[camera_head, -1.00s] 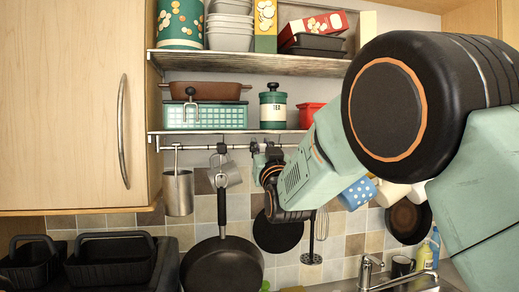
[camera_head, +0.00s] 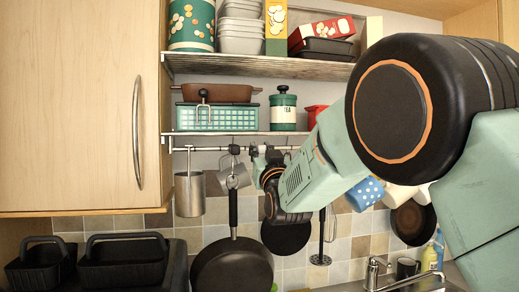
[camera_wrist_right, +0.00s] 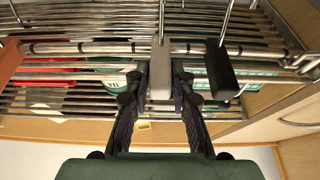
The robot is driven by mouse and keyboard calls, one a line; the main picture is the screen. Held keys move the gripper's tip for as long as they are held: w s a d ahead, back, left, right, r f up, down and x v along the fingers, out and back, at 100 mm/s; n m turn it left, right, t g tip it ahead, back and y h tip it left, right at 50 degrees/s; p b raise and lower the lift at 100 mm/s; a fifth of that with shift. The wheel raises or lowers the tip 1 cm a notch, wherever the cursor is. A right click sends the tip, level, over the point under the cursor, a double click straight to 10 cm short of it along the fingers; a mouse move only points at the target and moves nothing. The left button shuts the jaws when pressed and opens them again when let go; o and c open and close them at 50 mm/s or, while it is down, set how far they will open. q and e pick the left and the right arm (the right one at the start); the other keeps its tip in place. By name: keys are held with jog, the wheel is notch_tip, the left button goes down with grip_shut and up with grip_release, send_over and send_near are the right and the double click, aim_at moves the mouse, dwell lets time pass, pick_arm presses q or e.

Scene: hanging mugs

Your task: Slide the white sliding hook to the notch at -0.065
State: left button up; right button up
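The white sliding hook (camera_wrist_right: 160,72) hangs on the metal rail (camera_wrist_right: 100,48) in the right wrist view, looking pale grey in the shade. My right gripper (camera_wrist_right: 160,80) has one finger on each side of it, close against its sides; the gripper looks shut on it. In the head view my right gripper (camera_head: 268,165) is at the rail under the lower shelf, and its own arm hides the white hook. A black hook (camera_wrist_right: 221,70) sits beside the white one, a short gap apart. My left gripper is not in view.
A black pan (camera_head: 232,265) and a metal mug (camera_head: 234,175) hang left of my gripper. A metal canister (camera_head: 190,193) hangs further left. The shelf (camera_head: 230,133) is just above the rail. A red hook (camera_wrist_right: 10,60) is at the wrist view's left edge.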

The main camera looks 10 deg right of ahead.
jog(key=o, duration=0.4)
jog(key=shift+r, duration=0.15)
jog(key=shift+s, duration=0.15)
jog(key=v, duration=1.1)
jog(key=shift+s+f, duration=0.25)
jog(key=shift+s, duration=0.05)
